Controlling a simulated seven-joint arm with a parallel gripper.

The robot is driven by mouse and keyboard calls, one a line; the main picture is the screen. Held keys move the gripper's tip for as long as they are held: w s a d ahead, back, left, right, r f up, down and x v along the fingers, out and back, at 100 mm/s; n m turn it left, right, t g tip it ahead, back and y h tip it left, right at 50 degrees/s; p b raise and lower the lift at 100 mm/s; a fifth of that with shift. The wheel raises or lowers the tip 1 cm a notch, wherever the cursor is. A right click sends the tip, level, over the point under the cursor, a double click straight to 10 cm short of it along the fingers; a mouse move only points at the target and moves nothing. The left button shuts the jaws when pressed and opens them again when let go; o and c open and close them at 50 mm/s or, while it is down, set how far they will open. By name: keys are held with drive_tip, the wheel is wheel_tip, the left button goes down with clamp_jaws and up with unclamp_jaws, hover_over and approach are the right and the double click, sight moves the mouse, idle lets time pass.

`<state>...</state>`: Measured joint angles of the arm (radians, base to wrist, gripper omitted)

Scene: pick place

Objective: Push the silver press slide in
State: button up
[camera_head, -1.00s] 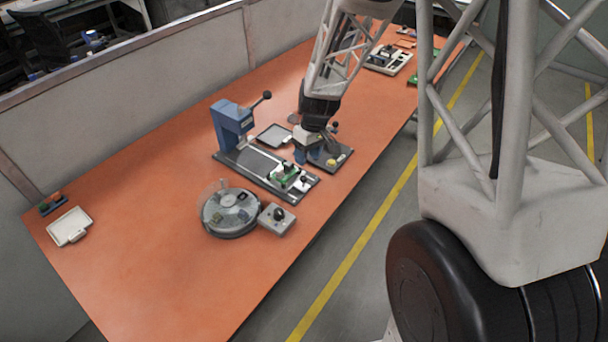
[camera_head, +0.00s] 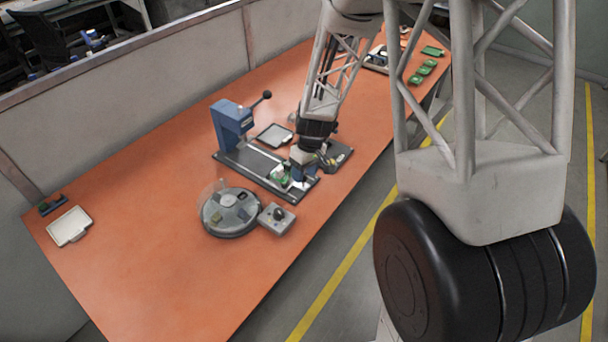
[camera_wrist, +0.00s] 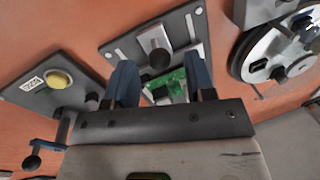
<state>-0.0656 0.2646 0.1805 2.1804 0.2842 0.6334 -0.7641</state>
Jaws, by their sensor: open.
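The blue press (camera_head: 231,118) stands at the back of a long dark base (camera_head: 229,158) on the orange table. The board also shows in the head view (camera_head: 279,175). My gripper (camera_wrist: 160,78) is open, its two blue fingers spread on either side of the board, with the knob ahead between them. I cannot tell whether the fingers touch the slide. In the head view, my arm hides part of the slide's right side.
A box with a yellow button (camera_wrist: 59,79) lies right of the base in the head view. A round turntable (camera_head: 229,213) and a knob box (camera_head: 274,218) stand to the left of the slide's end. A grey tray (camera_head: 273,136) lies behind. The table's left part is mostly clear.

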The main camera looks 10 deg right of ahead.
drive_tip(key=shift+a+f, duration=0.15)
drive_tip(key=shift+f, duration=0.5)
clamp_jaws()
